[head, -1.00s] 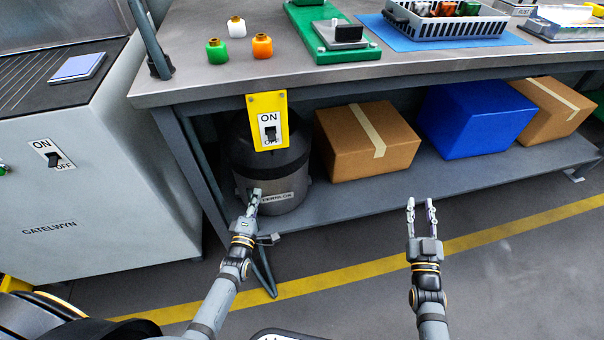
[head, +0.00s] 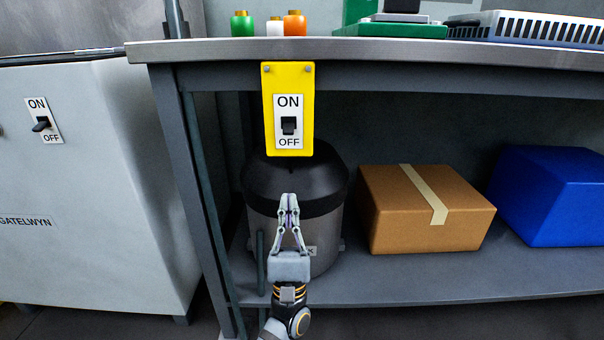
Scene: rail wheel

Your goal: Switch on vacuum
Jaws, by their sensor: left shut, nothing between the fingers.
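A yellow plate (head: 268,105) hangs from the front edge of the workbench. It carries a white switch panel marked ON above and OFF below, with a black switch (head: 289,126) in its middle. The black and grey vacuum drum (head: 296,180) stands behind and below it on the lower shelf. My left gripper (head: 289,200) is shut and empty, pointing up in front of the drum, below the yellow plate and apart from it in the picture. It hides part of the drum's label. My right gripper is out of view.
A grey cabinet labelled GATELWYN (head: 95,160) at the left has its own ON/OFF switch (head: 41,124). A cardboard box (head: 405,215) and a blue box (head: 555,200) sit on the lower shelf (head: 450,278). The workbench (head: 380,52) overhangs them, and its leg stands left of the drum.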

